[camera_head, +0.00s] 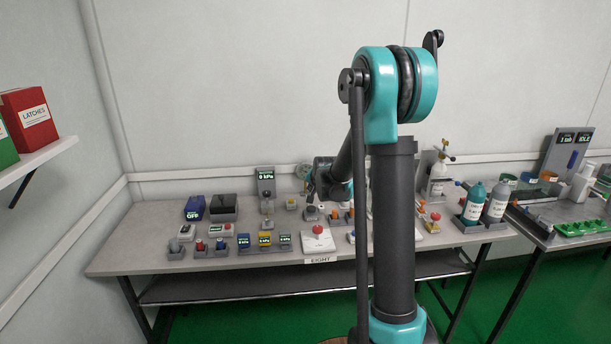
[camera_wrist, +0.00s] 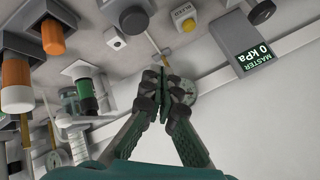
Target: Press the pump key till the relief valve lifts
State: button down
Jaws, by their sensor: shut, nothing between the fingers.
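My gripper (camera_wrist: 165,82) has its two green-padded fingers together and empty in the wrist view. Its tips are in front of a pale round gauge-like disc (camera_wrist: 186,93) on the white bench; I cannot tell whether they touch it. A grey display marked MASTER (camera_wrist: 258,46) reads 0 kPa to the right; it also stands at the back of the bench in the head view (camera_head: 265,175). I cannot tell which part is the pump key or the relief valve.
The bench (camera_head: 140,258) holds several small testers, including a blue unit marked OFF (camera_head: 195,207) and a red-buttoned box (camera_head: 318,240). A right-hand table (camera_head: 540,238) holds other equipment.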

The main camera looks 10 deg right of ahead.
aim_at(312, 209)
notch_tip(312, 209, up, 4)
jog(key=shift+f, duration=0.1)
dwell(0.4)
jog(key=shift+f, duration=0.1)
jog(key=shift+f, duration=4.35)
jog(key=shift+f, duration=0.1)
jog(key=shift+f, duration=0.3)
